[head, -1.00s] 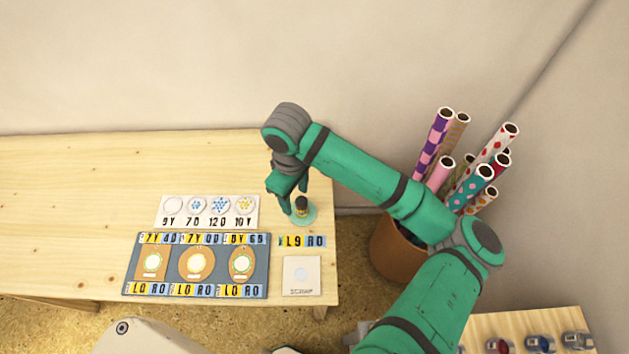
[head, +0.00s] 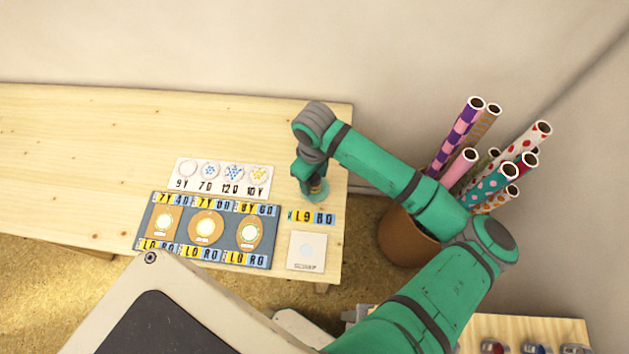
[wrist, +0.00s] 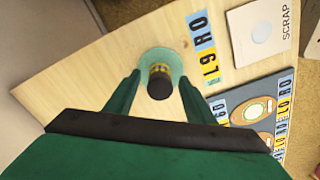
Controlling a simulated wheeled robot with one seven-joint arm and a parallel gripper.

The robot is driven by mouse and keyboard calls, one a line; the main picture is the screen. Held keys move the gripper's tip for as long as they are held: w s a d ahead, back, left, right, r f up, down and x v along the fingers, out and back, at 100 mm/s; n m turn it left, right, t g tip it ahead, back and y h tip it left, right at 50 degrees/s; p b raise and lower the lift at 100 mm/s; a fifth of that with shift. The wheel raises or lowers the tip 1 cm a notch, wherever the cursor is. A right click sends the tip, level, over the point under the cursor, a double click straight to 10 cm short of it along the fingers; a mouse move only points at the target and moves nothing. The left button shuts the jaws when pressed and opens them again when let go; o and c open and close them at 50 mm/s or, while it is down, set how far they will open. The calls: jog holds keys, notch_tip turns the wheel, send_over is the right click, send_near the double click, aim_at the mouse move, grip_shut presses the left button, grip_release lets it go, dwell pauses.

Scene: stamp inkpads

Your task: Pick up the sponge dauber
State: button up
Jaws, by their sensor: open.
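The sponge dauber (wrist: 159,82) is a small dark-topped piece with a yellow band. It stands on a round teal-green saucer (wrist: 172,55) near the table's right end. In the wrist view it lies between the two fingers of my open gripper (wrist: 160,82), with a gap on each side. In the head view my gripper (head: 312,183) is over the saucer (head: 318,195) and mostly hides the dauber.
A grey-blue board (head: 270,235) with tags and round pads lies left of the saucer, in front of a white dot card (head: 215,188). Tiles L9 R0 (head: 312,218) and a SCRAP card (head: 307,265) lie in front. A pot of patterned rolls (head: 400,235) stands right of the table.

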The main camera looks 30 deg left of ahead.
jog(key=shift+f, duration=0.9)
jog(key=c, duration=1.2)
